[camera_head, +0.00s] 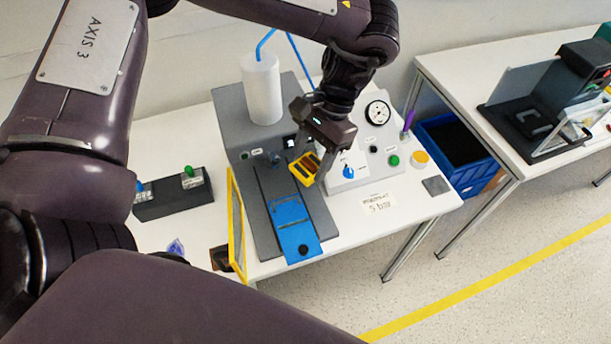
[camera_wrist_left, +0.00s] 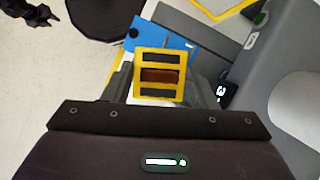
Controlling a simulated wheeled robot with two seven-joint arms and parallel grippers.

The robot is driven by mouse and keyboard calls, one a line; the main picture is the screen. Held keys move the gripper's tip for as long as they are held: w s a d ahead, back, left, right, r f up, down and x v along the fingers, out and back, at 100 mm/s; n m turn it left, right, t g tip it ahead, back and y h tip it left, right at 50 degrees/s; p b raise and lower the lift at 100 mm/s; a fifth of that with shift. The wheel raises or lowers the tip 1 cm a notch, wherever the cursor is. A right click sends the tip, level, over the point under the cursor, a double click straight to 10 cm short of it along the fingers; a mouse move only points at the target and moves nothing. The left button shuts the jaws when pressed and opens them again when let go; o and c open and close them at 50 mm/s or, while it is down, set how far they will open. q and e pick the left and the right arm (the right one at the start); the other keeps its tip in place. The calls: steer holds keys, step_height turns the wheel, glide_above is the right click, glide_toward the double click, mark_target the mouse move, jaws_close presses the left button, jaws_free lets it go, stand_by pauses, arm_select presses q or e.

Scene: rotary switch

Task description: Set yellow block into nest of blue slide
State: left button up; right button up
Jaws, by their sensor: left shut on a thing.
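The yellow block (camera_head: 305,168) has dark slots in its face. My left gripper (camera_head: 316,166) is shut on it and holds it above the grey base, behind the blue slide (camera_head: 292,228) and a little to its right. In the left wrist view the block (camera_wrist_left: 160,89) sits between the fingers, its slotted face towards the camera. The blue slide (camera_wrist_left: 147,37) shows past it there, partly hidden by the block. The slide's nest is hard to make out. A dark claw-like part, perhaps my right gripper (camera_wrist_left: 45,17), shows at the wrist view's top left; its jaws are unclear.
A white cylinder (camera_head: 262,88) with a blue hose stands behind the slide. A panel with a blue rotary knob (camera_head: 348,171) and a green button (camera_head: 393,160) is close right of the gripper. A yellow-framed guard (camera_head: 236,225) stands left of the slide. A blue bin (camera_head: 468,170) is further right.

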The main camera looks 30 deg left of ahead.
mark_target(294, 166)
arm_select(q)
steer(key=shift+s+a+m+p, duration=0.1)
steer(key=shift+a+m+p, duration=0.2)
steer(key=shift+m, duration=0.4)
steer(key=m+p, duration=0.1)
steer(key=m, duration=0.1)
steer(key=s+a+m+t+y+p, duration=0.1)
steer(key=m+p, duration=0.1)
steer(key=m, duration=0.1)
steer(key=f+m+t+y+p, duration=0.1)
steer(key=m, duration=0.1)
steer(key=shift+s+a+p, duration=0.3)
steer(key=shift+a, duration=0.05)
steer(key=a+f+m+t+p, duration=0.1)
steer(key=f+m, duration=0.3)
steer(key=f+m+t+p, duration=0.1)
steer(key=f+m+t, duration=0.1)
steer(key=f+m, duration=0.3)
steer(key=a+f+m+t+p, duration=0.1)
steer(key=f+m+t+p, duration=0.1)
steer(key=f+m, duration=0.2)
steer(key=shift+s+a+f+m, duration=0.2)
steer(key=shift+a+f+m, duration=0.2)
steer(key=shift+f, duration=0.15)
steer(key=shift+w+d+f+b, duration=0.1)
steer(key=shift+w+f+b, duration=0.05)
steer(key=shift+f+b, duration=0.4)
step_height(294, 166, down, 4)
steer(key=b, duration=0.4)
steer(key=shift+f, duration=0.1)
